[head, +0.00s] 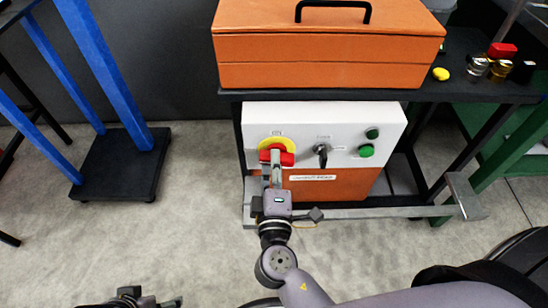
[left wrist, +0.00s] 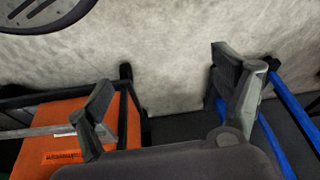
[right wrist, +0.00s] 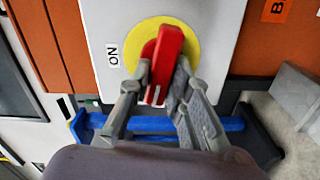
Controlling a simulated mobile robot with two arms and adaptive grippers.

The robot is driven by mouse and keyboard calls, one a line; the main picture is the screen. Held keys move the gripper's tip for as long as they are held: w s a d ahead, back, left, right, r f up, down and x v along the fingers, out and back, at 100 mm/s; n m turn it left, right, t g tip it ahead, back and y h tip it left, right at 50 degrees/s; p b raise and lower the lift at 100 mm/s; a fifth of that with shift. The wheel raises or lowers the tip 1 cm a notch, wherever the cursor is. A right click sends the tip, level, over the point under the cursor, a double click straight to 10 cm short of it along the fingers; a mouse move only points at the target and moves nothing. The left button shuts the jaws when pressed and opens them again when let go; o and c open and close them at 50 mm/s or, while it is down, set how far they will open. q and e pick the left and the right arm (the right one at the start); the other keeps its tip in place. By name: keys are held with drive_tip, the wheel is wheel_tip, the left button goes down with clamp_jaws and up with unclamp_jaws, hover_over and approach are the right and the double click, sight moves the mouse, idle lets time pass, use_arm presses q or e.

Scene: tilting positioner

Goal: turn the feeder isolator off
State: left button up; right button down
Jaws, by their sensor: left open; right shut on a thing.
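The feeder isolator is a red handle (head: 284,158) on a yellow disc (head: 264,144), at the left of a white panel (head: 345,115). In the right wrist view the red handle (right wrist: 170,48) lies across the yellow disc (right wrist: 193,36), roughly square to the direction of the ON label (right wrist: 113,54) beside the disc. My right gripper (head: 276,166) is shut on the handle, one finger on each side in the right wrist view (right wrist: 160,88). My left gripper (left wrist: 168,100) is open and empty, away from the panel; part of it shows at the bottom of the head view.
Right of the isolator are a key-like black switch (head: 322,150) and two green buttons (head: 366,150). An orange toolbox (head: 320,62) stands on the dark bench above. A grey bar (head: 380,212) runs low in front. A blue frame (head: 100,60) stands left, with bare floor between.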

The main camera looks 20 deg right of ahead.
use_arm(q)
drive_tip(key=shift+w+f+p, duration=0.1)
drive_tip(key=shift+p, duration=0.5)
use_arm(e)
drive_tip(key=shift+n, duration=1.3)
drive_tip(key=c, duration=1.5)
unclamp_jaws()
drive_tip(key=shift+f, duration=0.1)
drive_tip(key=shift+c, duration=0.2)
use_arm(q)
drive_tip(key=shift+w+d+r, duration=0.1)
drive_tip(key=shift+w+r, duration=0.1)
use_arm(e)
drive_tip(key=shift+o, duration=0.3)
use_arm(q)
drive_tip(key=shift+w, duration=0.1)
use_arm(e)
drive_tip(key=v, duration=1.2)
